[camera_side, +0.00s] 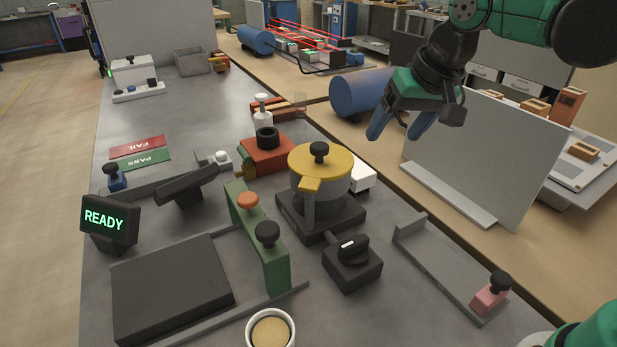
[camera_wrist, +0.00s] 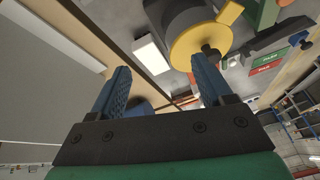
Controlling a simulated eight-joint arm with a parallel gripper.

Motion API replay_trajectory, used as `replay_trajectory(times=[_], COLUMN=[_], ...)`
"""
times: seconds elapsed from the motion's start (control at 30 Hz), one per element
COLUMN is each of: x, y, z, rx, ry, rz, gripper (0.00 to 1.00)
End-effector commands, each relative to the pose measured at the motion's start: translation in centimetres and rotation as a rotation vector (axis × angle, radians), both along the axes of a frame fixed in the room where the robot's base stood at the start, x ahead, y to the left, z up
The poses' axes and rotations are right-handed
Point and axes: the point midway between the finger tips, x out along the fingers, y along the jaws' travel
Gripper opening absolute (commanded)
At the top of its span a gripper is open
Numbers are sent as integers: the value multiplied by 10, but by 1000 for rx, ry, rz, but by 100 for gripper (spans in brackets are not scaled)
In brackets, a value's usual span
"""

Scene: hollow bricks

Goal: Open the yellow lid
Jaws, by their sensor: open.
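The yellow lid (camera_side: 328,162) sits flat on a grey pot (camera_side: 322,202) on a dark square base, with a black knob on top and a yellow tab pointing to the front left. The lid also shows in the wrist view (camera_wrist: 198,45), beyond my fingers and right of centre. My gripper (camera_side: 397,130) is open and empty, with blue fingers, above and to the right of the pot in the side view. It is apart from the lid. In the wrist view my gripper (camera_wrist: 162,85) has its two blue fingers spread wide, with nothing between them.
A black dial box (camera_side: 352,262) stands in front of the pot. A green bar with knobs (camera_side: 262,240) is to its left, an orange block (camera_side: 266,155) behind left. A grey upright panel (camera_side: 485,150) and a blue cylinder (camera_side: 360,90) stand near my gripper. A white block (camera_side: 362,177) touches the pot's right area.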

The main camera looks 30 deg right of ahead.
Motion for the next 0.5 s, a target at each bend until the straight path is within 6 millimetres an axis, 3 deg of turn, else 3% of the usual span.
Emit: replay_trajectory(times=[0.13, 0.3, 0.5], x=[38, 73, 95], y=[17, 37, 55], z=[16, 18, 8], rx=[50, 80, 81], ry=[119, 251, 361], rz=[-128, -288, -440], gripper=[73, 73, 73])
